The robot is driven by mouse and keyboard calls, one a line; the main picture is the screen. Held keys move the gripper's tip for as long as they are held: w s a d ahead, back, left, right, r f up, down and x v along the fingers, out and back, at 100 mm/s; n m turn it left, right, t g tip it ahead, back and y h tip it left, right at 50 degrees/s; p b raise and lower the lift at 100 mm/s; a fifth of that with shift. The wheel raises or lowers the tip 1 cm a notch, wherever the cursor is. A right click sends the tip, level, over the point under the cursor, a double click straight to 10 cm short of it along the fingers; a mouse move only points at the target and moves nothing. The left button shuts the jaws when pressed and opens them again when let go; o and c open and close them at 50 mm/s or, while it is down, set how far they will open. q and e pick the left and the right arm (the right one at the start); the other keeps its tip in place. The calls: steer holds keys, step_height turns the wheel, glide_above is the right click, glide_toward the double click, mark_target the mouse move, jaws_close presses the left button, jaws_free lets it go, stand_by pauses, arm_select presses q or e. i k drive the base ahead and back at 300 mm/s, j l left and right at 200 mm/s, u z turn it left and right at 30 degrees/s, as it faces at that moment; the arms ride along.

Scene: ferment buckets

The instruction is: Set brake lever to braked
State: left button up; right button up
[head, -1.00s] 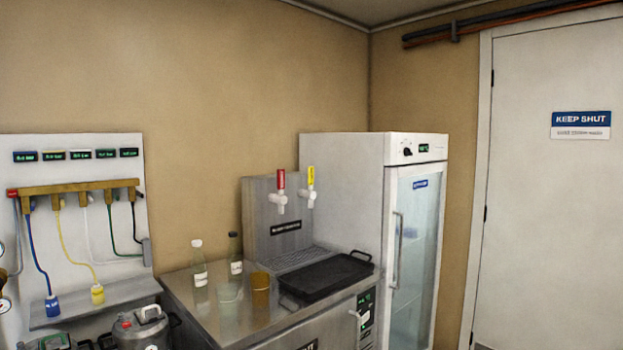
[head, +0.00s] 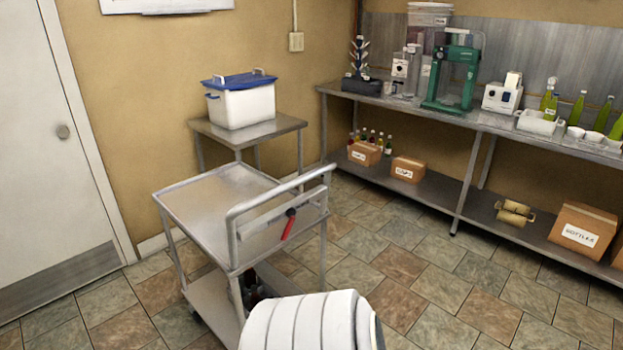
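A steel trolley (head: 215,190) with two shelves stands on the tiled floor, left of centre in the head view. Its push handle (head: 270,192) is a bent tube on the near right end. A red lever (head: 288,226) with a dark pivot hangs below the handle on that end and slants downward. I cannot read any mark for braked or released. Dark items partly show on the lower shelf. Neither of my grippers is in view. A white ribbed part of mine is at the bottom centre, in front of the trolley's lower near corner.
A small table (head: 205,130) with a white tub (head: 242,106) and blue lid stands behind the trolley. A long steel bench (head: 395,103) runs along the right wall, with boxes (head: 408,168) on its lower shelf. Tiled floor is free right of the trolley. A door (head: 45,150) is at left.

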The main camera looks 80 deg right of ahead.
mark_target(291, 212)
steer(key=z, duration=2.3)
